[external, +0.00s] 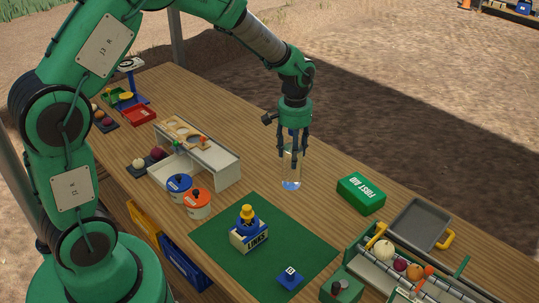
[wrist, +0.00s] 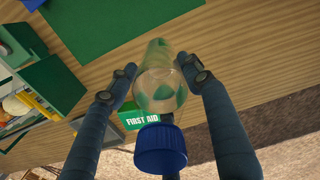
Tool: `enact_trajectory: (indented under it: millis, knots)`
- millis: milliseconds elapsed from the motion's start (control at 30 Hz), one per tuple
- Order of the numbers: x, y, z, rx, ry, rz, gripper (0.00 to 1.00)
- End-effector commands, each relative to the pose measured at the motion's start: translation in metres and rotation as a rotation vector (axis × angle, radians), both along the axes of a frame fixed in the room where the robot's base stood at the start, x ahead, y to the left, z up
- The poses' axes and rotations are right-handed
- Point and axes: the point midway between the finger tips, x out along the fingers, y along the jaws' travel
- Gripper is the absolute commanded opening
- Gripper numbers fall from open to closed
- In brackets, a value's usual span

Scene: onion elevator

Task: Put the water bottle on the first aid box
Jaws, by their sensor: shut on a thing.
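The water bottle (external: 291,175) is clear, with a blue cap that shows in the wrist view (wrist: 160,148). My gripper (external: 293,150) is shut on the bottle near its cap end and holds it upright above the table. In the wrist view the fingers (wrist: 162,85) stand on both sides of the clear body. The green first aid box (external: 361,193) lies on the table to the right of the bottle in the external view. In the wrist view the box (wrist: 133,121) is partly hidden behind the bottle and a finger.
A green mat (external: 262,270) holds a small figure in a white box (external: 248,236) and a blue block (external: 290,278). A grey tray (external: 419,226) and a sorter with several vegetables (external: 400,265) stand right of the first aid box. Blue and orange pots (external: 196,204) stand left.

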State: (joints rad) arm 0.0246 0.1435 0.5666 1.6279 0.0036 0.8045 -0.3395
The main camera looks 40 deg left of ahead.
Motion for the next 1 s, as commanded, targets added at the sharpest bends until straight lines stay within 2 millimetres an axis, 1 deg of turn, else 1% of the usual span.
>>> enact_trajectory:
  millis: [167,267,467,700,800,900,1000]
  knots:
    - [0.002,-0.006,0.003,0.0,0.0,0.006,0.03]
    - [0.004,-0.015,0.005,0.0,-0.001,0.015,0.03]
    - [0.008,-0.044,0.01,0.0,0.001,0.05,0.03]
    - [0.013,-0.088,0.015,0.0,0.0,0.105,0.03]
    - [0.014,-0.104,0.016,0.0,0.0,0.126,0.03]
    - [0.014,-0.116,0.016,0.0,0.0,0.141,0.03]
    - [0.014,-0.123,0.015,0.0,0.0,0.153,0.03]
